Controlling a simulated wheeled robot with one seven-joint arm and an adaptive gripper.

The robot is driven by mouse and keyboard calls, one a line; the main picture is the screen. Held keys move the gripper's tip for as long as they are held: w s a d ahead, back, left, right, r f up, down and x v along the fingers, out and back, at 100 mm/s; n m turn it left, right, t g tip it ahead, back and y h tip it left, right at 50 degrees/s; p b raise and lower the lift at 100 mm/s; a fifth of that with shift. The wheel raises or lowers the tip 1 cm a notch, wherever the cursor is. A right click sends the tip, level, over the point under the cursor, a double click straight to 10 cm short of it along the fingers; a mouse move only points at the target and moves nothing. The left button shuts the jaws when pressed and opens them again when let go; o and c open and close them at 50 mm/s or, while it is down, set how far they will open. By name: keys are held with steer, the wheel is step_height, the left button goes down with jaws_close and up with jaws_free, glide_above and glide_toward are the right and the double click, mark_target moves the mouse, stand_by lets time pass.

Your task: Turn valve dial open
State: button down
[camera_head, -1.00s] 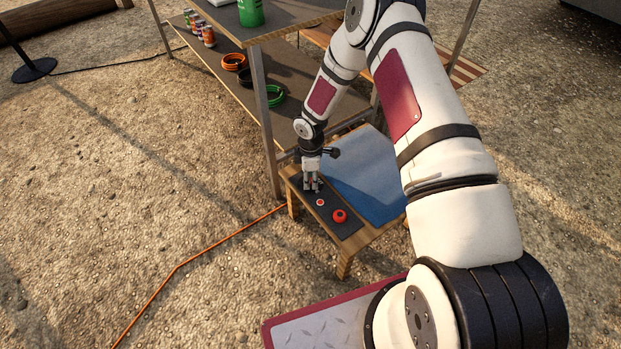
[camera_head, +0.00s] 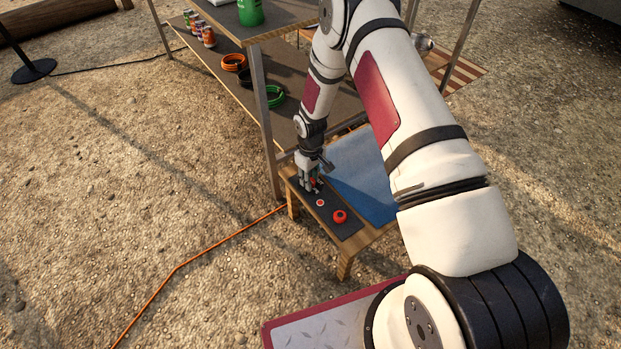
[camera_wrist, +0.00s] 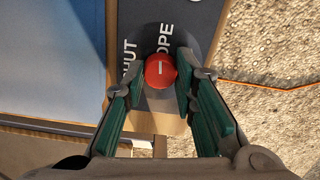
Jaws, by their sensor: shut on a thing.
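A small red-and-white round part (camera_head: 320,203) and a larger red knob (camera_head: 340,216) stand on the same panel, nearer the front. A blue mat (camera_head: 362,180) lies beside it on the wooden table (camera_head: 345,262).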

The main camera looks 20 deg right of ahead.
steer(key=shift+m, duration=0.7)
steer(key=c, duration=1.3)
jaws_free()
step_height(320, 180, up, 12)
